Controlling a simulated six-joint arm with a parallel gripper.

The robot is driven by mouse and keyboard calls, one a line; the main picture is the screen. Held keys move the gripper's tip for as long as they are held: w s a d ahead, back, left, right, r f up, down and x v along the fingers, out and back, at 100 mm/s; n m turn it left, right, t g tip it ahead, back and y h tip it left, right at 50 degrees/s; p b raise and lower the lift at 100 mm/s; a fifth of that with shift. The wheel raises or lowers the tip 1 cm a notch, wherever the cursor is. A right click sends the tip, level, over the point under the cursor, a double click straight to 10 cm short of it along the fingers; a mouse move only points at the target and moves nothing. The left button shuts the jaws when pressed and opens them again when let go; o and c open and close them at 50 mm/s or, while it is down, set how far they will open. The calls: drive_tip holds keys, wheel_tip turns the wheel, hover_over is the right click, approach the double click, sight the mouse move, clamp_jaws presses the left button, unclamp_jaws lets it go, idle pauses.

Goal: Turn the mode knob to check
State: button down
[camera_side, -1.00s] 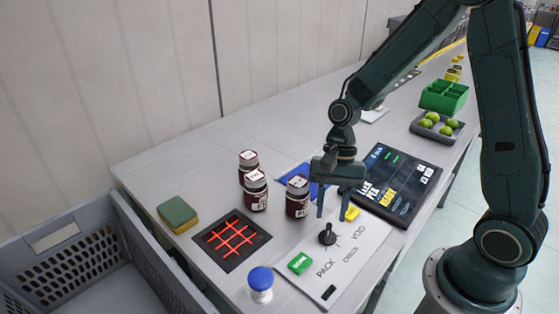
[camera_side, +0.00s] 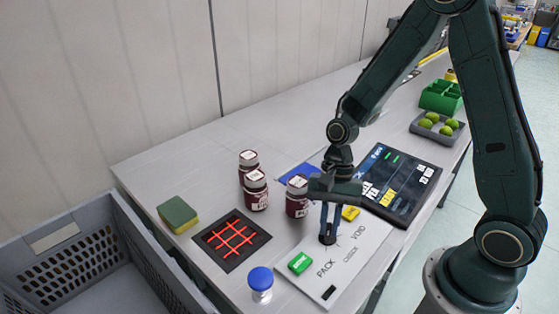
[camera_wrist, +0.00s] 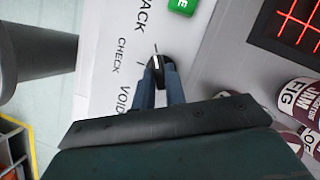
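The black mode knob (camera_wrist: 161,66) stands on a pale panel (camera_wrist: 100,25) marked PACK, CHECK and VOID. In the wrist view its light pointer line runs roughly upward, nearer the PACK side than the CHECK label (camera_wrist: 121,56). My gripper (camera_wrist: 161,78) points down at the knob, its two blue fingers at either side of it. A gap shows between the fingers, but I cannot tell whether they press on the knob. In the side view my gripper (camera_side: 328,238) hides most of the knob.
A green button (camera_side: 300,263) and a yellow block (camera_side: 350,213) sit near the knob. Several dark jam jars (camera_side: 297,196) stand close behind my gripper. A blue-topped button (camera_side: 260,281), red-grid pad (camera_side: 231,239) and dark screen (camera_side: 400,185) lie around the panel.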

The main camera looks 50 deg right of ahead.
drive_tip(key=shift+n, duration=0.4)
drive_tip(key=n, duration=0.1)
drive_tip(key=n+g+h, duration=0.1)
drive_tip(key=n, duration=0.3)
drive_tip(key=shift+w+a+g+h, duration=0.2)
drive_tip(key=shift+w+g+h, duration=0.1)
drive_tip(key=shift+h, duration=0.1)
drive_tip(key=n, duration=0.2)
drive_tip(key=n+h, duration=0.1)
drive_tip(key=n, duration=0.1)
drive_tip(key=n+h, duration=0.1)
drive_tip(key=n, duration=0.1)
drive_tip(key=shift+a+r+g, duration=0.1)
drive_tip(key=shift+a+g, duration=0.15)
drive_tip(key=shift+g, duration=0.05)
drive_tip(key=c, duration=1.4)
unclamp_jaws()
drive_tip(key=shift+c, duration=0.2)
drive_tip(key=v, duration=1.3)
drive_tip(key=shift+w+r, duration=0.2)
drive_tip(key=shift+r, duration=0.1)
